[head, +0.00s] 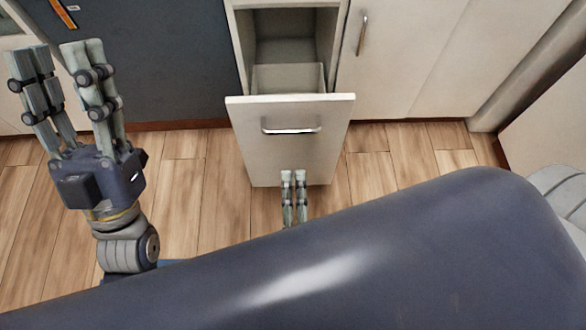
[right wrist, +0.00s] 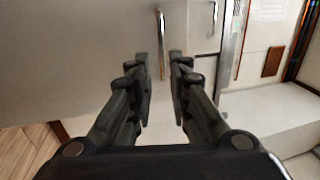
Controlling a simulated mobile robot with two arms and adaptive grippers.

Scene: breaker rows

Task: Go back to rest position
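My left gripper (head: 55,47) is raised at the left of the head view, fingers up, open and empty. Of my right gripper (head: 294,174), only the fingertips show in the head view, at the lower edge of the drawer front; my arm hides the rest. In the right wrist view, my right gripper (right wrist: 161,60) has a narrow gap between its fingers, with nothing held. A metal bar handle (right wrist: 160,45) shows beyond that gap. The pulled-out drawer (head: 248,155) has a horizontal metal handle (head: 290,131), with no finger closed on it in the head view.
A cabinet with a vertical handle (head: 362,34) stands right of the drawer. A dark appliance front (head: 165,65) is at the left. Wood floor (head: 185,200) lies clear below. In the right wrist view, a pale panel (right wrist: 80,55) is close to my fingers.

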